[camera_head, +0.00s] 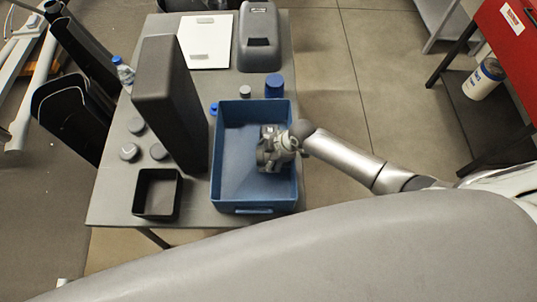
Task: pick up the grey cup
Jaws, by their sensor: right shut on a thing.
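My right gripper (266,163) is inside the blue crate (255,210), reached in from the right and seen from above. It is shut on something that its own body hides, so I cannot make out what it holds. Small grey round things stand on the table left of the crate: one by the tall dark box (136,125), one lower left (129,152) and one beside that (159,152). Another small grey round thing (245,91) stands behind the crate. I cannot tell which is a cup. My left gripper is not in view.
A tall dark box (165,95) stands left of the crate, with an open black box (157,193) at the front. A blue jar (274,86) stands close behind the crate. A white board (206,42) and a grey case (259,38) lie at the back. Floor is clear right of the table.

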